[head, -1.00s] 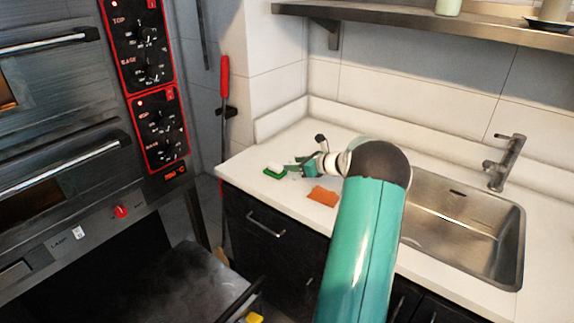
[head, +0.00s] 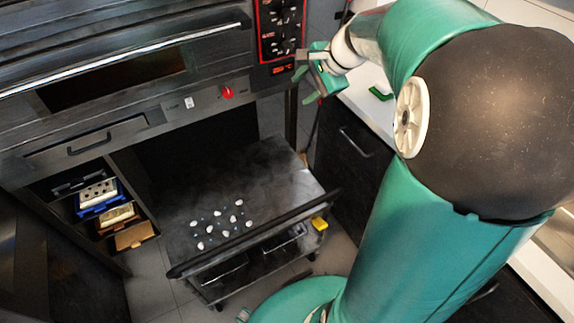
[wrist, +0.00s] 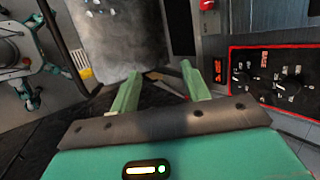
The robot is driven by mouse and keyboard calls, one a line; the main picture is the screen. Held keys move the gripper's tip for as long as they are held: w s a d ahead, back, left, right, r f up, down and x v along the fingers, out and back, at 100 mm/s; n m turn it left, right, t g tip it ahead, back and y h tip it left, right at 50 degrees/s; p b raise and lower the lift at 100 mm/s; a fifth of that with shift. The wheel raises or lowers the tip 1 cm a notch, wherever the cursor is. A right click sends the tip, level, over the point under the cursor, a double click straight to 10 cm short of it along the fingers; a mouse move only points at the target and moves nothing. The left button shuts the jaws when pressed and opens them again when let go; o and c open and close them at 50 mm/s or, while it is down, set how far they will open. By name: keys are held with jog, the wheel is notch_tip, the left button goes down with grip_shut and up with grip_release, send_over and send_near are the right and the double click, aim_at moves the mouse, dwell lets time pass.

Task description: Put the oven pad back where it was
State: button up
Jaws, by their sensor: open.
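My gripper (head: 303,87) is open, in front of the oven's lower right corner, below the red-edged control panel. In the wrist view its two green fingers (wrist: 160,72) are apart with nothing between them. No object is clearly recognisable as the oven pad. A small yellow piece (head: 320,223) is at the right end of the cart's rail, well below my gripper; it also shows in the wrist view (wrist: 84,73). A green item (head: 380,92) lies on the white counter, right of my gripper. My arm hides most of the counter.
The oven (head: 120,60) fills the upper left. A dark metal cart (head: 255,185) with several small white pieces on top stands below it. Open shelves (head: 92,220) at the left hold trays. Floor shows around the cart.

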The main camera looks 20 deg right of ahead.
jog(key=s+a+n+h, duration=0.1)
jog(key=s+a+n, duration=0.6)
jog(key=s, duration=0.3)
jog(key=s+a+n+h, duration=0.2)
jog(key=s+a+n, duration=0.5)
jog(key=s+n, duration=0.2)
jog(key=shift+s+a+r+g+h, duration=0.3)
jog(key=shift+s+r, duration=0.15)
jog(key=shift+s, duration=0.75)
jog(key=shift+c, duration=1.2)
jog(key=shift+d, duration=0.15)
